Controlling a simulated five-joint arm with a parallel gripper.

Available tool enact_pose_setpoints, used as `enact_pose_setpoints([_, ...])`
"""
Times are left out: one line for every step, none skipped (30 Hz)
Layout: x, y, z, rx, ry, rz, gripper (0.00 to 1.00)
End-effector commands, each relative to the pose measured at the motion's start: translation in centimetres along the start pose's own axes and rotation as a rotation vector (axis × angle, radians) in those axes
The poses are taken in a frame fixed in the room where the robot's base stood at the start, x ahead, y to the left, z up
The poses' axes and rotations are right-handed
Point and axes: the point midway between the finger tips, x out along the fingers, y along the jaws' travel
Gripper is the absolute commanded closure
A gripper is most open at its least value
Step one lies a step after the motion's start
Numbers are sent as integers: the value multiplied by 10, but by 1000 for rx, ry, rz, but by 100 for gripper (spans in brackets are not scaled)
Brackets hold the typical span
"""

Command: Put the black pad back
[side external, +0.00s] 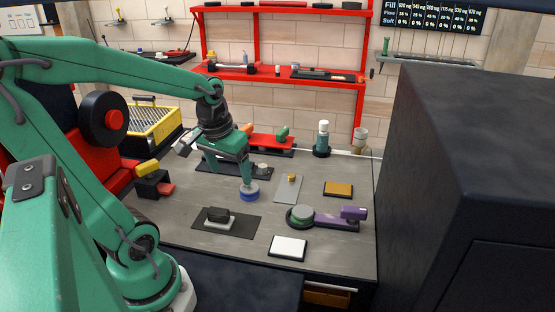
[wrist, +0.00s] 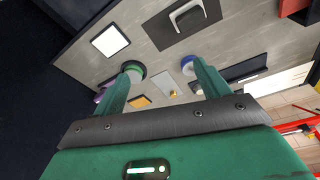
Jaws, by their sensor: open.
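A small black pad-like block (side external: 217,213) with a pale lower edge sits on a dark flat mat (side external: 243,224) at the front middle of the table. In the wrist view the mat (wrist: 208,16) is at the top, and only a pale bent outline (wrist: 188,14) shows clearly on it. I cannot tell for sure which of these is the black pad. My gripper (side external: 245,183) hangs over the table behind the mat, near a round blue-and-white piece (side external: 249,193). In the wrist view its two fingers (wrist: 165,68) are spread with nothing held between them.
A purple-handled tool with a green-grey round head (side external: 303,213) lies right of the mat. A white square (side external: 289,246), an orange-brown square (side external: 338,189) and a grey plate (side external: 288,188) lie nearby. A large dark cabinet (side external: 470,190) stands at the right. Bare table lies between these.

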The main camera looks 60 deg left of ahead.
Motion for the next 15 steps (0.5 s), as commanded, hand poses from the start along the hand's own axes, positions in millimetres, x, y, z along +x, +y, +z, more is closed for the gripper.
enact_pose_setpoints([-10,12,3,58,38,14,25])
enact_pose_setpoints([-14,18,5,88,57,22,25])
enact_pose_setpoints([-20,26,9,128,82,33,25])
enact_pose_setpoints([-25,32,11,159,100,41,25])
enact_pose_setpoints([-30,37,14,190,119,50,25])
enact_pose_setpoints([-36,44,18,228,143,62,25])
enact_pose_setpoints([-40,49,21,256,161,71,25])
enact_pose_setpoints([-44,53,24,281,177,80,25])
enact_pose_setpoints([-48,59,28,314,198,91,25])
enact_pose_setpoints([-51,62,31,337,211,99,25])
enact_pose_setpoints([-54,65,33,358,224,106,25])
enact_pose_setpoints([-58,69,36,381,240,115,25])
enact_pose_setpoints([-60,71,38,396,249,121,25])
enact_pose_setpoints([-62,73,40,409,258,126,25])
enact_pose_setpoints([-64,75,42,424,267,132,25])
